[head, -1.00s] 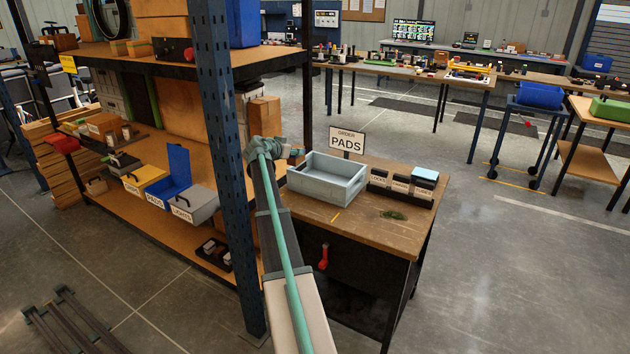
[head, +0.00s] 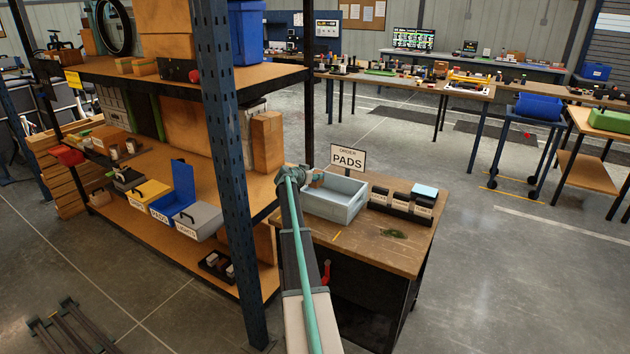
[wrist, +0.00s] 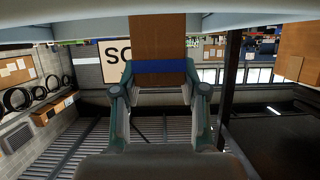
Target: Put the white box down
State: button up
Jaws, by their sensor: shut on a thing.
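My gripper (wrist: 160,92) is shut on a brown box (wrist: 157,35) with a blue band, which stands between the fingers in the wrist view; I see no white on its visible face. In the head view my arm hides the fingers. The brown box (head: 317,180) shows there at the left end of a pale blue-grey open bin (head: 346,210), inside or just over it. I cannot tell whether it touches the bin floor. The bin stands on a wooden-topped bench (head: 365,247). Pale edges cross the top of the wrist view.
A blue shelf post (head: 228,180) stands left of my arm. The bench front is mostly clear.

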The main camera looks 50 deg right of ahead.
aim_at(312, 185)
jog(key=shift+w+d+f+p, duration=0.1)
jog(key=shift+d+f+p, duration=0.35)
jog(key=shift+f+p, duration=0.25)
notch_tip(312, 185, down, 2)
jog(key=shift+p, duration=0.7)
jog(key=shift+f, duration=0.4)
jog(key=shift+f+b, duration=0.6)
jog(key=shift+b, duration=0.75)
jog(key=o, duration=1.2)
jog(key=shift+a, duration=0.1)
jog(key=shift+r+p, duration=0.1)
jog(key=shift+p, duration=0.2)
